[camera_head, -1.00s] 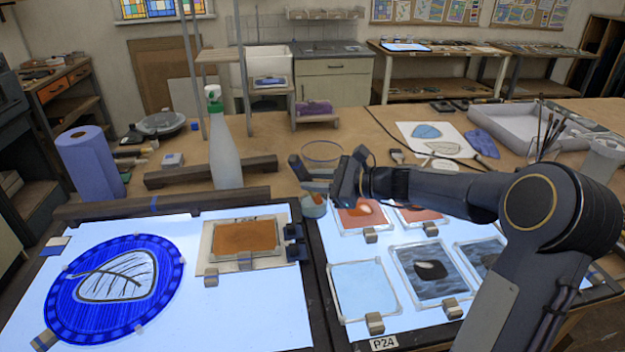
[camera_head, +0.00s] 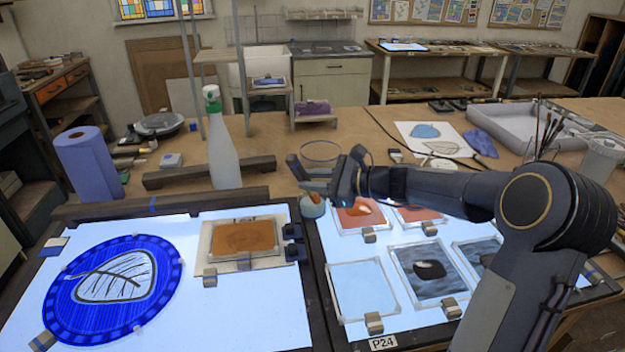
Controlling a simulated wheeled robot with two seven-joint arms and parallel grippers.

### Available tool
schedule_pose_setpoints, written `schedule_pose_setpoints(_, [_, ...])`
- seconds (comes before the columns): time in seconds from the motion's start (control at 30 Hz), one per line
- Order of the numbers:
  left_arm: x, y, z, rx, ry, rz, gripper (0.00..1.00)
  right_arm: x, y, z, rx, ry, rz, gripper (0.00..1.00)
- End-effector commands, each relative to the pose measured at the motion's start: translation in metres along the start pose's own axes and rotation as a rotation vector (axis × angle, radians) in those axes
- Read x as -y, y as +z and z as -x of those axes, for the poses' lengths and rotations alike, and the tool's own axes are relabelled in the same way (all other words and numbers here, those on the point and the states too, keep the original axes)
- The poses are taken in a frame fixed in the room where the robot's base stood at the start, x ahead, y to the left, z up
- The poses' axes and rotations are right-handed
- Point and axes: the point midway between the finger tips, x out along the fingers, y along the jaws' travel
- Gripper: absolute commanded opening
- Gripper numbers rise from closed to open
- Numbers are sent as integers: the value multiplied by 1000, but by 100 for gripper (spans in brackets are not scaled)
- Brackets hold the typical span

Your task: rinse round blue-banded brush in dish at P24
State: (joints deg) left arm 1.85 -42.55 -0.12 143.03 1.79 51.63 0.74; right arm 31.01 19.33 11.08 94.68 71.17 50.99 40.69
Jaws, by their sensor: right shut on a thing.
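A small pale blue-grey dish (camera_head: 313,210) stands just below the fingers, at the inner top corner of that panel. An orange-brown tip (camera_head: 314,197) shows at the dish's mouth under the gripper; I cannot tell whether it touches the liquid. My left gripper is not in view.
Glass tiles, such as a pale blue one (camera_head: 363,289), lie on that panel. A spray bottle (camera_head: 223,150) stands left of the gripper. A jar of brushes (camera_head: 545,150) stands at right.

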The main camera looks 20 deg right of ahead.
Motion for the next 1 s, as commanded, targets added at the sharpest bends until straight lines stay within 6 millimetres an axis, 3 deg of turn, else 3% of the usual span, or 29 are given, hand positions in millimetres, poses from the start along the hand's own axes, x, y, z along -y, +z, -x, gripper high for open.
schedule_pose_setpoints(0.27, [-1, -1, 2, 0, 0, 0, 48, 5, 1, -9, 0, 0, 1, 0])
schedule_pose_setpoints(0.67, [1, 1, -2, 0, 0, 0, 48, -2, 0, 3, 0, 0, 1, 0])
schedule_pose_setpoints(1.0, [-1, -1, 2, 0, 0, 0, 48, 5, 1, -8, 1, 0, 1, 0])
